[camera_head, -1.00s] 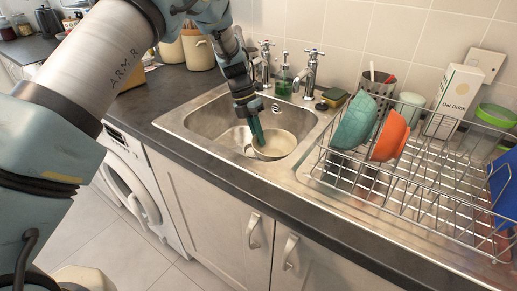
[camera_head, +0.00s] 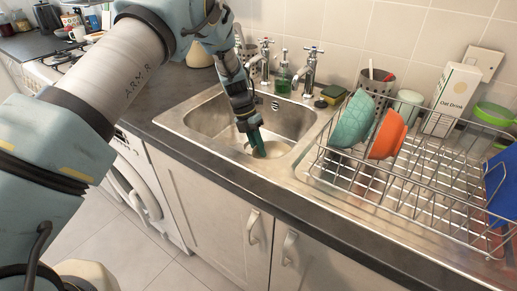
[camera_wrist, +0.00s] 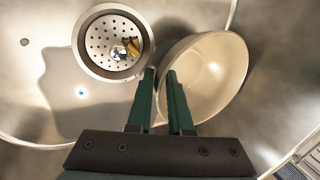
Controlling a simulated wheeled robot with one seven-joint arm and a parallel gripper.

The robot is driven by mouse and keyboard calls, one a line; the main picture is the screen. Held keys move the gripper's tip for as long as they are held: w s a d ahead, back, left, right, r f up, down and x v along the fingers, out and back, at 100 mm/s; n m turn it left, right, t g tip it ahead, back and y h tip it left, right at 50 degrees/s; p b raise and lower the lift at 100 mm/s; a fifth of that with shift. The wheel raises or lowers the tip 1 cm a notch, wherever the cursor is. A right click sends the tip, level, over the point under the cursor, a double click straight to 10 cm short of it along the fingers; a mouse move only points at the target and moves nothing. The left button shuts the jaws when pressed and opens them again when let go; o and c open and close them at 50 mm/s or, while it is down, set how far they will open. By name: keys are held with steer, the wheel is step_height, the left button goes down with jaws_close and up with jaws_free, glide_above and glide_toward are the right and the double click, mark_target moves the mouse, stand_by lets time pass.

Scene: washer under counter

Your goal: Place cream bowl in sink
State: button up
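My gripper (camera_head: 254,150) reaches down into the sink from above. In the wrist view its green fingers (camera_wrist: 160,75) are close together, one on each side of the bowl's near-left rim, and appear shut on it. I cannot tell whether the bowl touches the sink bottom.
The drain (camera_wrist: 113,43) holds some small yellowish scraps. A wire dish rack (camera_head: 420,190) with a teal bowl (camera_head: 352,121) and an orange bowl (camera_head: 387,136) stands right of the sink. Taps (camera_head: 311,70) and a green soap bottle (camera_head: 283,78) stand behind the basin.

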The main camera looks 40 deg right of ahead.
steer(key=shift+r, duration=0.1)
steer(key=b+v, duration=0.3)
steer(key=v, duration=0.9)
steer(key=w+a+r+m+t, duration=0.1)
steer(key=w+a+r+m, duration=0.15)
steer(key=a, duration=0.75)
steer(key=w+a+r+m+t, duration=0.1)
steer(key=w+a+m, duration=0.3)
steer(key=a, duration=0.5)
steer(key=w+a+r+m+t, duration=0.1)
steer(key=w+a+m, duration=0.2)
steer(key=a, duration=0.7)
steer(key=s+a+m+t, duration=0.1)
steer(key=s+a+m, duration=0.4)
steer(key=a, duration=0.5)
steer(key=s+a+m+t, duration=0.1)
steer(key=s+a+m, duration=0.5)
steer(key=a, duration=0.5)
steer(key=shift+r+m+t+y, duration=0.3)
steer(key=shift+r+m+y, duration=0.15)
steer(key=shift+m, duration=0.3)
steer(key=shift+w, duration=0.1)
